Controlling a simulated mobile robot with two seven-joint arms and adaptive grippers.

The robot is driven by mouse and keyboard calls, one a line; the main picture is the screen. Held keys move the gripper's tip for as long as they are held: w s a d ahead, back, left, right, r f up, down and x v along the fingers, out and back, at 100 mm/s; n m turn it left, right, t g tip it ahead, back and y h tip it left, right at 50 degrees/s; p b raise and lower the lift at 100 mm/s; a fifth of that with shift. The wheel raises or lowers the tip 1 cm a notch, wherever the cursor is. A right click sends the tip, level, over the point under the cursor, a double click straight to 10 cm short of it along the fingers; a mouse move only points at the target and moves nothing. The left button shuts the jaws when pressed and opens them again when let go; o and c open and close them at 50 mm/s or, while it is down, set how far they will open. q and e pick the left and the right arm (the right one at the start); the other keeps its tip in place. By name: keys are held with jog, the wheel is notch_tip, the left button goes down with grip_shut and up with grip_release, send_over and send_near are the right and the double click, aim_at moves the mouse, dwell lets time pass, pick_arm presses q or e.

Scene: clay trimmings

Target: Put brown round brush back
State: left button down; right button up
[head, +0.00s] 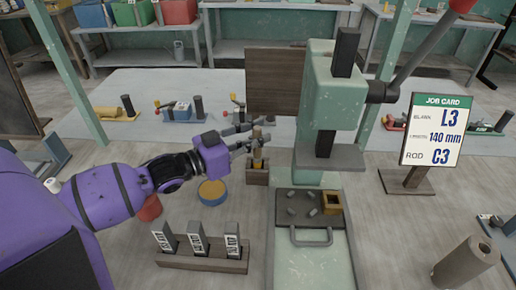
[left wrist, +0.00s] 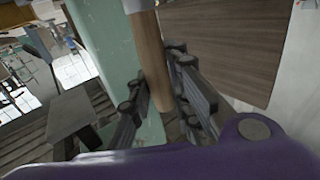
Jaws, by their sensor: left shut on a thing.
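My left gripper (head: 256,141) reaches in from the left and is shut on the brown round brush (head: 257,153), which stands upright between its fingers. In the left wrist view the brush is a brown round shaft (left wrist: 148,58) running between the two dark fingers (left wrist: 158,103). Directly below it in the head view is a small brown wooden block (head: 257,179). The brush's lower end is close to or in this block; I cannot tell which. My right gripper is not in view.
A green press (head: 328,90) stands just right of the gripper, with a dark board (head: 276,82) behind. A blue-rimmed round dish (head: 212,192) and a wooden rack (head: 203,258) with labelled blocks are in front. A job card (head: 432,131) stands at right.

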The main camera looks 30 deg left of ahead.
aim_at(257, 157)
pick_arm(q)
jog(key=shift+f, duration=1.7)
jog(key=shift+f, duration=0.15)
jog(key=c, duration=1.6)
grip_release()
jog(key=v, duration=1.2)
jog(key=shift+b, duration=0.35)
